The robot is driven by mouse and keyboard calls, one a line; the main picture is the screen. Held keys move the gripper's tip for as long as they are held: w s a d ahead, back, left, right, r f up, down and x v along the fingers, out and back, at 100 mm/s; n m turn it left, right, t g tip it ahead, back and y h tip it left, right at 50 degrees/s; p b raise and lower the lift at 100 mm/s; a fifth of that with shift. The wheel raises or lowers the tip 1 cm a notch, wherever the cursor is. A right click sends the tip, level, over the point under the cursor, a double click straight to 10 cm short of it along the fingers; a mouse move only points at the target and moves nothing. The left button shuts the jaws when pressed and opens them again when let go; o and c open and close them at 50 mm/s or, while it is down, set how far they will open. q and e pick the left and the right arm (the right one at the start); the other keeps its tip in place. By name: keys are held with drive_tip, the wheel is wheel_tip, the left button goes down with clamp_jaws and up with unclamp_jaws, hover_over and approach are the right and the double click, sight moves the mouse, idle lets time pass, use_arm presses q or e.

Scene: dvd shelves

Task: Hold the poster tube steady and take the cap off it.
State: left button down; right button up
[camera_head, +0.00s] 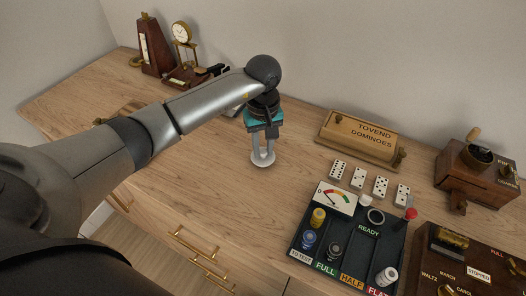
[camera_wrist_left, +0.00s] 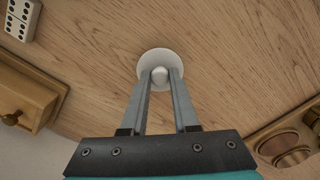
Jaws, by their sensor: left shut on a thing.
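My left gripper (camera_head: 262,154) points down over the wooden tabletop near the middle of the head view. Its two fingers are shut on the knob of a small white round piece (camera_head: 262,164). In the left wrist view, this white piece (camera_wrist_left: 158,57) is a pale disc with a rounded knob between the fingertips (camera_wrist_left: 160,76). It sits at or just above the wood; I cannot tell which, nor whether it is the cap. I see no poster tube that I can make out. My right gripper is not in view.
A black tray (camera_head: 345,243) with a dial and coloured pieces lies at right, several dominoes (camera_head: 359,179) behind it. A dominoes box (camera_head: 357,136), a wooden grinder (camera_head: 475,172) and a metronome (camera_head: 153,45) stand along the back. The wood left of the tray is clear.

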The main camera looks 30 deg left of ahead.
sight(263, 152)
use_arm(q)
drive_tip(key=shift+f, duration=0.95)
drive_tip(key=shift+f+b, duration=0.2)
drive_tip(key=shift+b, duration=0.1)
drive_tip(key=c, duration=0.7)
unclamp_jaws()
drive_tip(key=shift+r, duration=0.1)
drive_tip(key=shift+r, duration=0.1)
drive_tip(key=shift+r+p, duration=0.3)
drive_tip(key=shift+p, duration=0.05)
wheel_tip(263, 152, up, 12)
drive_tip(key=shift+f+p, duration=0.25)
drive_tip(key=shift+p, duration=0.2)
drive_tip(key=shift+s, duration=0.1)
